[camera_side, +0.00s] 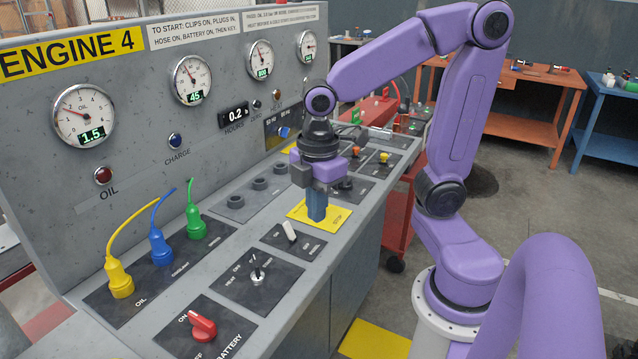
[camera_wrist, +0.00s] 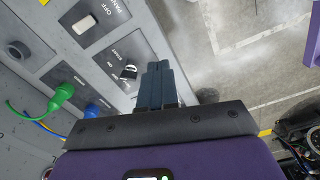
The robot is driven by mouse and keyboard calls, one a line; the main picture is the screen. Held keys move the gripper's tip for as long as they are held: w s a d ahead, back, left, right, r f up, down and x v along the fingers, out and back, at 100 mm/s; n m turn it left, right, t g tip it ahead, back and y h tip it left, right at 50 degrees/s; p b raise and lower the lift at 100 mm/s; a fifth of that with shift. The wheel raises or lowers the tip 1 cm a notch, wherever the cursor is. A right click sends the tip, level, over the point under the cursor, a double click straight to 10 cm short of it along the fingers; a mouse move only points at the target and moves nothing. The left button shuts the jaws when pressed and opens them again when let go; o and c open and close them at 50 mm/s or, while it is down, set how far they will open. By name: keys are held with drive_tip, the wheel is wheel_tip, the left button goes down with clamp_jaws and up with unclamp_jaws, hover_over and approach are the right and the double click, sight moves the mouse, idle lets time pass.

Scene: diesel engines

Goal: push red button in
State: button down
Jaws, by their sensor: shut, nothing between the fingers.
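My gripper (camera_side: 317,216) points down over a yellow plate (camera_side: 338,224) on the console's sloping desk, with "STOP" lettering on it. The blue fingers are shut with nothing between them. Their tips are at or just over the plate; I cannot tell whether they touch. No red button shows on the plate; the fingers cover its middle. In the wrist view my shut fingers (camera_wrist: 158,66) point up the picture, and neither the plate nor a red button can be made out there.
Left of the plate are a white rocker switch (camera_side: 290,232), a key switch (camera_side: 257,273) and a red battery knob (camera_side: 203,327). Yellow (camera_side: 119,277), blue (camera_side: 160,246) and green (camera_side: 195,222) plugs with cables stand on the desk. The gauge panel (camera_side: 225,75) rises behind.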

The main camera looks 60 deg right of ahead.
drive_tip(key=w+d+r+n, duration=0.1)
drive_tip(key=w+d+r, duration=0.1)
drive_tip(key=w+d, duration=0.4)
drive_tip(key=w+d+r+n, duration=0.2)
drive_tip(key=w+d, duration=0.3)
drive_tip(key=d, duration=1)
drive_tip(key=shift+w+d+n, duration=0.3)
drive_tip(key=shift+w+d, duration=0.05)
drive_tip(key=shift+w, duration=0.05)
drive_tip(key=shift+f, duration=0.1)
wheel_tip(320, 180, down, 14)
drive_tip(key=shift+r, duration=0.1)
drive_tip(key=shift+f, duration=1.35)
drive_tip(key=shift+r, duration=0.15)
wheel_tip(320, 180, up, 14)
drive_tip(key=shift+r, duration=0.15)
